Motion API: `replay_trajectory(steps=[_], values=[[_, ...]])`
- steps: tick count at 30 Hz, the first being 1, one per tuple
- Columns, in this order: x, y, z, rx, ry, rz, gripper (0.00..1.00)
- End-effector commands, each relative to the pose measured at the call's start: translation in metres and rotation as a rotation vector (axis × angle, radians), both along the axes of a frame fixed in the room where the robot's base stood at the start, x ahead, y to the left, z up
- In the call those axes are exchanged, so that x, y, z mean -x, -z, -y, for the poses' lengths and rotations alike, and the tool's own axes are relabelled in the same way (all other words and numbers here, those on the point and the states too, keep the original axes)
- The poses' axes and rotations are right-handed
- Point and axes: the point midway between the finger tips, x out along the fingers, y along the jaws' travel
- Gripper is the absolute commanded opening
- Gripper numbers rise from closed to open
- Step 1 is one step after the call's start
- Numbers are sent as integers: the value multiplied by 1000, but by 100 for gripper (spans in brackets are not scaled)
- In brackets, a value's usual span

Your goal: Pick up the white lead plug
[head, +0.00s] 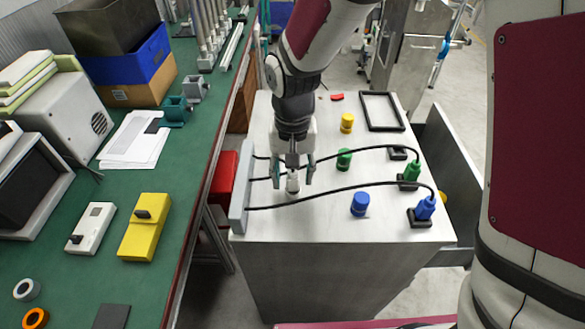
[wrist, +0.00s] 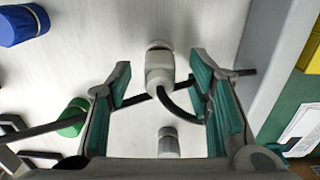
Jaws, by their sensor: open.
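The white lead plug (wrist: 158,70) is a pale ribbed cylinder with a black cable curving from its lower end toward the right finger in the wrist view. My gripper (wrist: 160,78) is open, its teal-padded fingers on either side of the plug with gaps showing. In the head view my gripper (head: 294,180) points down over the left part of the bench top, and the white plug (head: 292,184) shows between its fingers. A second small pale grey cylinder (wrist: 168,142) stands nearer the palm in the wrist view.
Blue (head: 360,204), green (head: 344,159) and yellow (head: 347,123) cylinders stand on the pale bench top (head: 320,228). Black cables run from the grey box (head: 241,190) to the green plug (head: 412,170) and blue plug (head: 426,208), passing close to my fingers. A black frame (head: 382,111) lies behind.

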Motion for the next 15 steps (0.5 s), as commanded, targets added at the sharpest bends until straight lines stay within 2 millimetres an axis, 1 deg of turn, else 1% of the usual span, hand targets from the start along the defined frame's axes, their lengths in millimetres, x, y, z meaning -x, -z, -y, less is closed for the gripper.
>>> replay_trajectory(steps=[3, 9, 10, 11, 12, 14, 15], values=[[0, 7, 0, 0, 0, 0, 47], [0, 7, 0, 0, 1, 1, 47], [0, 7, 0, 0, 1, 1, 44], [0, 7, 0, 0, 1, 1, 38], [0, 7, 0, 0, 1, 1, 29], [0, 7, 0, 0, 1, 1, 15], [0, 7, 0, 0, 1, 1, 6]])
